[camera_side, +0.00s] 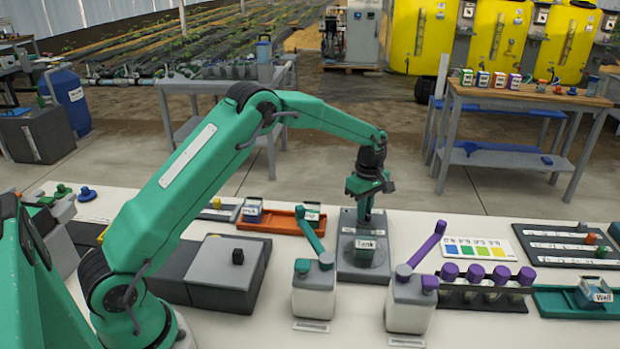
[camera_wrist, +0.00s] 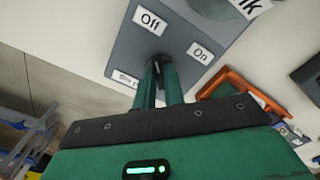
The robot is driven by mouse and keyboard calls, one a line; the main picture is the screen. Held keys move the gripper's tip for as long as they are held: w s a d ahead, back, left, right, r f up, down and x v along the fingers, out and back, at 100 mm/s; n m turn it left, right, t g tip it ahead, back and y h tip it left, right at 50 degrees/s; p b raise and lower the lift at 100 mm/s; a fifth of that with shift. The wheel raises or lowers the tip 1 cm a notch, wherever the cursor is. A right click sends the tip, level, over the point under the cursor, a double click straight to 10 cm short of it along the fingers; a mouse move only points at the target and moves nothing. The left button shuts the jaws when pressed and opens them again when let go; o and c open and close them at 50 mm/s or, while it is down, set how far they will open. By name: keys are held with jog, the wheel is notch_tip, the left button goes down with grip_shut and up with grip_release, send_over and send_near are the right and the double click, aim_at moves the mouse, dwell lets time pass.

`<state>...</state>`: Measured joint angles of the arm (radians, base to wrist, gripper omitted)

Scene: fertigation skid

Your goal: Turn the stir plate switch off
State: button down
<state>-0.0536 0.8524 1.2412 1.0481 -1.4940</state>
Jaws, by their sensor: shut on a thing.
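The stir plate (camera_side: 345,268) is a grey slab on the white bench, with a clear beaker labelled "Tank" (camera_side: 366,245) standing on it. In the wrist view the plate (camera_wrist: 178,38) carries an "Off" label (camera_wrist: 150,20) and an "On" label (camera_wrist: 201,53). My gripper (camera_side: 364,217) points down at the far end of the plate, behind the beaker. In the wrist view its green fingers (camera_wrist: 158,68) are shut on the small dark switch (camera_wrist: 158,58), between the labels. The fingers hide most of the switch, so I cannot tell its setting.
Two white jugs, one with a green handle (camera_side: 314,290) and one with a purple handle (camera_side: 410,302), stand in front. An orange tray (camera_side: 268,220) lies left of the plate. Purple-capped bottles (camera_side: 474,280) and a colour chart (camera_side: 476,249) are on the right.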

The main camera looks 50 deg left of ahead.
jog(key=shift+w+a+r, duration=0.1)
jog(key=shift+a, duration=0.05)
dwell(0.3)
jog(key=c, duration=1.5)
grip_release()
jog(key=shift+r, duration=3.9)
